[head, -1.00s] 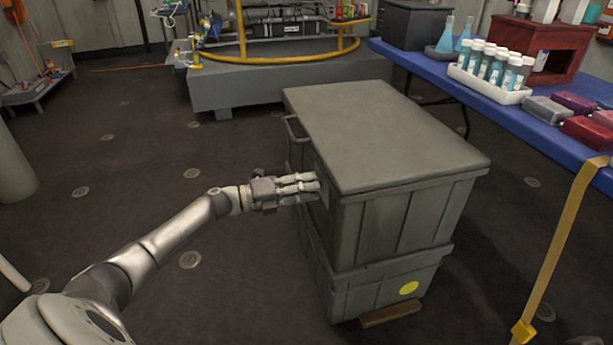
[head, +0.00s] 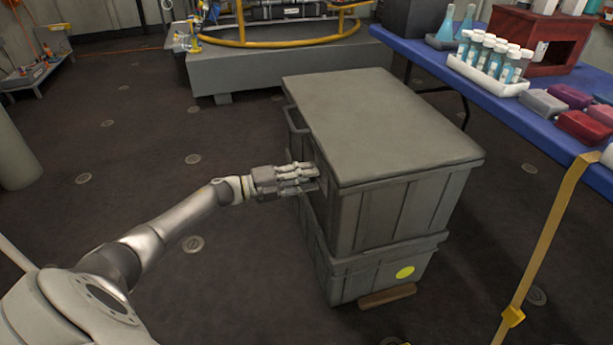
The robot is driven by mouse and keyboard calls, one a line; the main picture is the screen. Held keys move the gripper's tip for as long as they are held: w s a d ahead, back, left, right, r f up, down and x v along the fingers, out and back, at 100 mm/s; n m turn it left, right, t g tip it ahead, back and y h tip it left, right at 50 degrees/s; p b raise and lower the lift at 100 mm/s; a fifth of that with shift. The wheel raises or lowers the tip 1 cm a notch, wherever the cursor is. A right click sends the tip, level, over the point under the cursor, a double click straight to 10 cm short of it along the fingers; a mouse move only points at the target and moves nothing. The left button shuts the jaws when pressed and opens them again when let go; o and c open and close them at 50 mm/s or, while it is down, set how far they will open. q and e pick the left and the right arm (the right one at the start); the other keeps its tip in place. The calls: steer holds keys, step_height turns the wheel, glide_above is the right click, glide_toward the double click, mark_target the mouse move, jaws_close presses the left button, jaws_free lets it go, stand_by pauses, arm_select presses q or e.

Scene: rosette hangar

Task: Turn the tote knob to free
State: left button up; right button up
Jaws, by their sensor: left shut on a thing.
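The grey lidded tote (head: 400,215) stands on the floor in the middle of the head view, stacked on a second grey tote (head: 385,275) with a yellow round sticker. My left gripper (head: 312,178) is at the tote's left side, below the lid's edge. Its fingers are closed together against that side. The knob cannot be made out; the fingers and the steep angle of the side hide whatever they hold. My right gripper is not in view.
A blue-topped table (head: 500,100) with a white rack of vials (head: 488,75) stands at the right. A grey platform (head: 270,70) is behind.

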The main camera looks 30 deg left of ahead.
arm_select(q)
steer(key=o, duration=1)
steer(key=shift+o, duration=0.2)
steer(key=shift+s+a, duration=0.1)
steer(key=v, duration=1.1)
steer(key=shift+s+a, duration=0.25)
steer(key=shift+s, duration=0.1)
steer(key=shift+d, duration=0.15)
